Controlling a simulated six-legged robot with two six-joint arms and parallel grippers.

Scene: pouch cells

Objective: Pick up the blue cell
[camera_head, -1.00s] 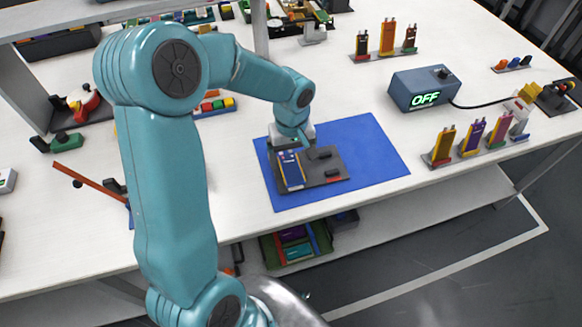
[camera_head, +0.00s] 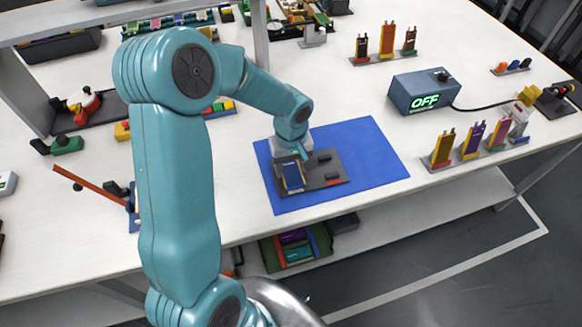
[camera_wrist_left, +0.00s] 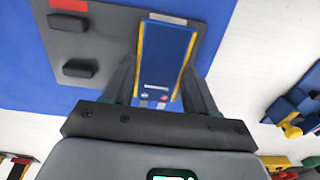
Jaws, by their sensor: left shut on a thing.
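The blue cell (camera_head: 292,175) is a flat blue pouch with yellow side edges, at the left part of a dark grey fixture (camera_head: 327,166) on a blue mat (camera_head: 378,150). It also shows in the left wrist view (camera_wrist_left: 165,55), between the two fingers. My left gripper (camera_head: 296,155) is over the cell's far end in the head view, and in the left wrist view (camera_wrist_left: 160,85) its fingers are shut on the cell's sides. Whether the cell is clear of the fixture, I cannot tell. My right gripper is not in view.
A power box reading OFF (camera_head: 425,92) stands right of the mat, with a cable to the right. Racks of upright cells (camera_head: 443,148) stand at the front right and back (camera_head: 387,40). The mat's right part is clear.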

